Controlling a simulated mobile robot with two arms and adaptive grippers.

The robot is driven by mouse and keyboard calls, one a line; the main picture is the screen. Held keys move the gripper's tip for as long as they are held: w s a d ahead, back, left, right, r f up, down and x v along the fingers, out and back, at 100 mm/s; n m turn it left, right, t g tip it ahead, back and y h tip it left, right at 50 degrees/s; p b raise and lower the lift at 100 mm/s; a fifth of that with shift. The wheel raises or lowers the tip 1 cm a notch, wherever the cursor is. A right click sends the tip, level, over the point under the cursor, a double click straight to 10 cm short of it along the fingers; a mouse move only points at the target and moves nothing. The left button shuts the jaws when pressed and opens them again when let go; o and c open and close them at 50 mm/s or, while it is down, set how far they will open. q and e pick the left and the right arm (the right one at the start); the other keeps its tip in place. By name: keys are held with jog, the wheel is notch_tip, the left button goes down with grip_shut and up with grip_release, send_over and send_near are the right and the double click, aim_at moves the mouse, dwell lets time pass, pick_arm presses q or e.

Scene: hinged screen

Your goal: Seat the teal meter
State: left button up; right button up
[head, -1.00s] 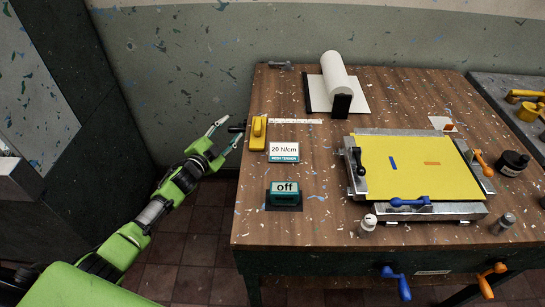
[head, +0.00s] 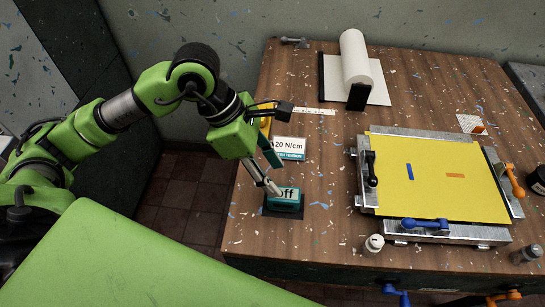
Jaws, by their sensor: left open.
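The teal meter (head: 285,204) sits on a dark pad (head: 267,212) at the table's left front, its display reading "off", partly covered by a fingertip. My left gripper (head: 274,174) is open and points down at the meter from above and behind. One pale finger reaches to the meter's top left; I cannot tell whether it touches. The other finger is beside the card. A yellow mesh screen (head: 430,195) lies on a metal frame at the right. My right gripper is not in view.
A "20 N/cm" card (head: 290,148) stands behind the meter. A paper roll (head: 356,62) is at the back. Blue (head: 425,225), black (head: 371,168) and orange (head: 511,178) handles surround the screen. A small white bottle (head: 374,244) stands near the front edge. Bare wood lies between meter and screen.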

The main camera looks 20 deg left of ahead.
aim_at(285, 193)
pick_arm(q)
jog(key=shift+a+f+y, duration=0.15)
jog(key=shift+a+y, duration=0.25)
jog(key=shift+a, duration=0.05)
jog(key=shift+f, duration=0.25)
jog(key=b+x, duration=0.4)
jog(key=x, duration=0.2)
jog(key=shift+d+f, duration=0.1)
jog(key=shift+f, duration=0.15)
jog(key=shift+w+d+f+b, duration=0.1)
jog(key=shift+d+f+b, duration=0.25)
jog(key=shift+b, duration=0.4)
jog(key=shift+a+r, duration=0.1)
jog(key=c, duration=0.9)
jog(key=shift+r+p, duration=0.4)
jog(key=shift+r, duration=0.15)
jog(key=shift+c, duration=0.2)
jog(key=shift+r+p, duration=0.7)
jog(key=shift+r, duration=0.8)
